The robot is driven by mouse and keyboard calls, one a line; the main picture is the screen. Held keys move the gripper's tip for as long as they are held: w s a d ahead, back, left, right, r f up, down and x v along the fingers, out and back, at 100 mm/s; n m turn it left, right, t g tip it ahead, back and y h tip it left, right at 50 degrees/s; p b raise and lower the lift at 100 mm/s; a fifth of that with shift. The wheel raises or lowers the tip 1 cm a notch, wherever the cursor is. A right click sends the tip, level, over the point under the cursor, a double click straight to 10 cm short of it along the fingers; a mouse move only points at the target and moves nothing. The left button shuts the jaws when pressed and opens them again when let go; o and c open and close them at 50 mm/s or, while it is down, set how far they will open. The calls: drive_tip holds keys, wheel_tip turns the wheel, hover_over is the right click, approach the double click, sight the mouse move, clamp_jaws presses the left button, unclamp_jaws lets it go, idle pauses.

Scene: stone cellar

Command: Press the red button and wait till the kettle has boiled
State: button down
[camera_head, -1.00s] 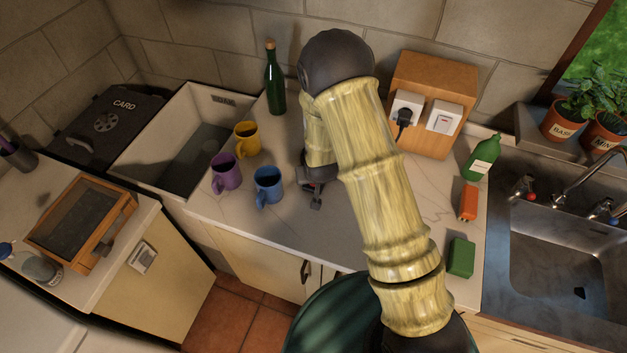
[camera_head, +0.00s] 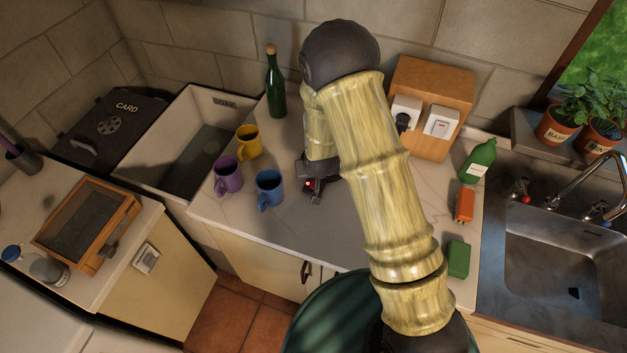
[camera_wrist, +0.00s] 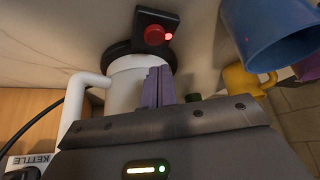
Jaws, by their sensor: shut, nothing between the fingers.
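The red button (camera_wrist: 154,34) sits on a dark box beside a small lit red lamp (camera_wrist: 169,37) in the wrist view. The box joins the round black base of the white kettle (camera_wrist: 124,88), whose handle is at the left. My gripper (camera_wrist: 160,72) is shut and empty, with its fingertips in front of the kettle body and visibly short of the button in the picture. Contact with the kettle cannot be told. In the head view my gripper (camera_head: 315,198) is low over the counter, and my arm hides the kettle.
Blue (camera_head: 269,187), purple (camera_head: 228,175) and yellow (camera_head: 248,142) mugs stand close left of my gripper. A green bottle (camera_head: 275,85) is behind. A wooden socket board (camera_head: 408,78) holds a plug and switch. The counter front (camera_head: 275,232) is clear.

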drive_tip(key=shift+r+p, duration=0.7)
drive_tip(key=shift+r, duration=0.65)
drive_tip(key=s+d+r+m+g+h+b, duration=0.1)
drive_tip(key=s+d+r+m+g+b, duration=0.1)
drive_tip(key=s+d+r, duration=1.3)
drive_tip(key=s+g+b, duration=0.1)
drive_tip(key=s+b, duration=0.1)
drive_tip(key=s, duration=0.1)
drive_tip(key=shift+s+r, duration=0.15)
drive_tip(key=shift+r, duration=0.05)
idle(4.6)
